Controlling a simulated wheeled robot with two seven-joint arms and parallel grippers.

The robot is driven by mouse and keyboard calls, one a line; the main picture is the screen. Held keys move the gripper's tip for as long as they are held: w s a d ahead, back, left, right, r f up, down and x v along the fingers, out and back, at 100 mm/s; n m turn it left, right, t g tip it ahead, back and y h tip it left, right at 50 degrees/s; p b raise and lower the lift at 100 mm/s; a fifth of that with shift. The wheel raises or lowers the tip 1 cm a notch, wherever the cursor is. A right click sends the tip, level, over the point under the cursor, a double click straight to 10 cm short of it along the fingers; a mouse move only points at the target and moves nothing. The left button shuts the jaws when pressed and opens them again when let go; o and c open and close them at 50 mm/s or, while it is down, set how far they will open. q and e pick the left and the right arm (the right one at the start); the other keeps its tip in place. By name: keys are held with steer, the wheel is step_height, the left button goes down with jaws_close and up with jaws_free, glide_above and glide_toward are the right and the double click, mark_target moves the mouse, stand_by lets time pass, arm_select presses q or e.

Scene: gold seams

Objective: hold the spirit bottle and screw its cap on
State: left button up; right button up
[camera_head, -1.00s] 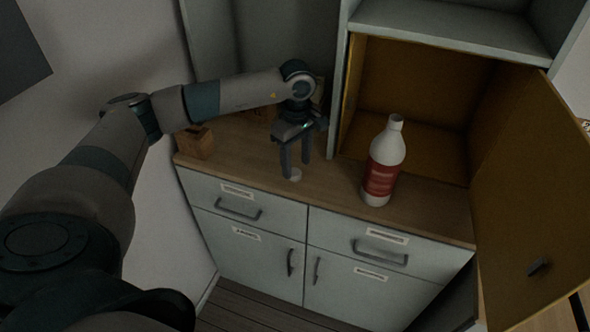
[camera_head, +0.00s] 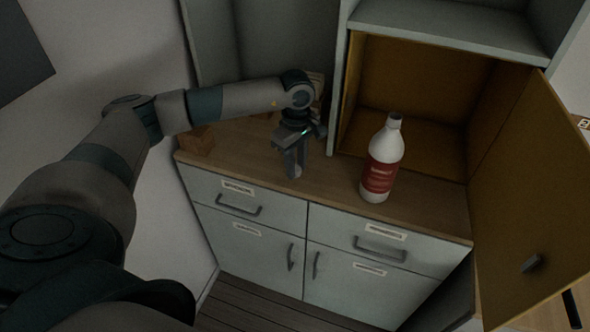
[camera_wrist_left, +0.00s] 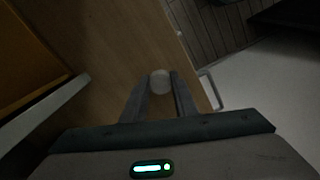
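The spirit bottle (camera_head: 382,160) is white with a red label and stands upright on the wooden counter, its neck open with no cap on it. My left gripper (camera_head: 294,172) points down at the counter, to the left of the bottle. In the left wrist view the small, pale round cap (camera_wrist_left: 160,82) sits between the fingertips (camera_wrist_left: 162,84), which touch it on both sides. In the head view the fingers mostly hide the cap. My right gripper is not in view.
An open cabinet with a yellow interior (camera_head: 410,85) stands behind the bottle, its door (camera_head: 540,200) swung out on the right. A wooden block (camera_head: 196,140) is at the counter's left end. The counter (camera_head: 335,180) is clear between gripper and bottle.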

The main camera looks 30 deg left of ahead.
arm_select(q)
steer(key=shift+r, duration=0.15)
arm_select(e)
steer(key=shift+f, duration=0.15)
